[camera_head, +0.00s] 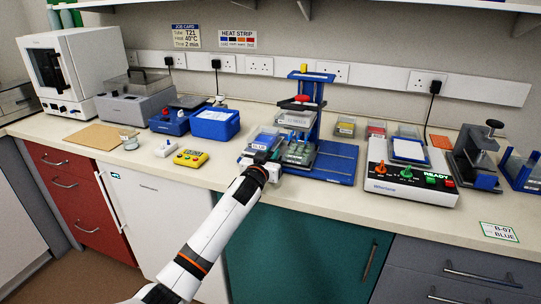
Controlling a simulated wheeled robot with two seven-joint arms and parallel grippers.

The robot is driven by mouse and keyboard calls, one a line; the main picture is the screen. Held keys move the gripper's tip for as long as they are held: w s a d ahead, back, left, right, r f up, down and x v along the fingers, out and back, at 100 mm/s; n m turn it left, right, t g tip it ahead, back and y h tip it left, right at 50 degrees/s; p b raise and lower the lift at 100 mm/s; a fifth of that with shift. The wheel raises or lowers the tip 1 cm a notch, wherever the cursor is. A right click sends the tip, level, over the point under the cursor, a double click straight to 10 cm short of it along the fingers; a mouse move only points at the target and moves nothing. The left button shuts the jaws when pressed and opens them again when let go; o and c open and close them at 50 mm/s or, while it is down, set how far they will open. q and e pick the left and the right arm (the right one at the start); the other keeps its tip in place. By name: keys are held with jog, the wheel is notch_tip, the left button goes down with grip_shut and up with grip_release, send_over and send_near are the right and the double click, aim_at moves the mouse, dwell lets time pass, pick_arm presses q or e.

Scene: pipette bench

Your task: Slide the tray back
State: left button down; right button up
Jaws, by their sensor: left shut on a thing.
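A blue stand (337,164) with an upright column stands at the middle of the bench. A tray (300,158) sits low on its base, at the left of the column, with a blue-labelled box (262,139) and clear labware on it. My left gripper (267,162) reaches in from the front and is shut at the tray's front edge. The fingertips are small and partly hidden by the wrist, so the exact grip is hard to see. My right gripper is not in view.
A white control unit (411,187) with knobs and a "READY" label stands right of the stand. A yellow timer (189,158) and an open blue box (215,124) are to the left. Bare worktop (225,172) lies left of the gripper.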

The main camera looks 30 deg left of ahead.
pick_arm(q)
jog(key=w+d, duration=0.1)
jog(key=d, duration=0.3)
jog(key=w+d+b, duration=0.1)
jog(key=d, duration=0.2)
jog(key=d+b, duration=0.1)
jog(key=d, duration=0.3)
jog(key=shift+w+d+f, duration=0.15)
jog(key=shift+w+d, duration=0.2)
jog(key=shift+w, duration=0.05)
jog(key=shift+w+d, duration=0.1)
jog(key=shift+d, duration=0.3)
jog(key=c, duration=1.5)
grip_release()
jog(key=shift+c, duration=0.2)
jog(key=shift+o, duration=1.3)
jog(key=shift+d, duration=0.2)
jog(key=shift+a, duration=0.1)
